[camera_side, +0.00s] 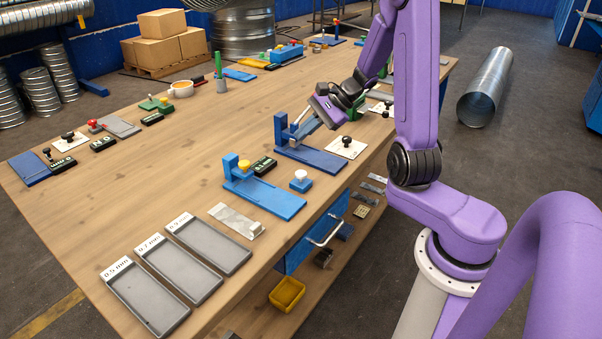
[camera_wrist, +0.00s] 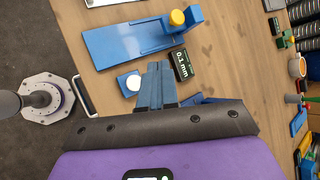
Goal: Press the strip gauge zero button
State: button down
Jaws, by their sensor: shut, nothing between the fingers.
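The strip gauge (camera_side: 265,190) is a blue base and upright with a yellow knob (camera_side: 244,165); it also shows in the wrist view (camera_wrist: 125,45). Beside it is a black display (camera_wrist: 181,65) that reads 0.1 mm. A white round button (camera_side: 301,174) sits on a small blue box to the right of the gauge; the wrist view shows the button (camera_wrist: 133,82) just left of my fingers. My gripper (camera_wrist: 158,66) is shut and empty. In the side view my gripper (camera_side: 297,134) is above the table near a second blue stand, behind the button and apart from it.
The second blue stand (camera_side: 325,160) is close to my fingers, with a white plate with a black knob (camera_side: 345,147) to its right. Grey trays (camera_side: 178,268) and a metal strip piece (camera_side: 234,219) lie at the front. The table's left middle is clear.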

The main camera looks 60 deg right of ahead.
aim_at(305, 173)
jog(key=shift+f, duration=4.45)
jog(key=shift+f, duration=0.1)
jog(key=shift+f, duration=0.3)
jog(key=shift+f, duration=0.75)
jog(key=shift+r, duration=1.2)
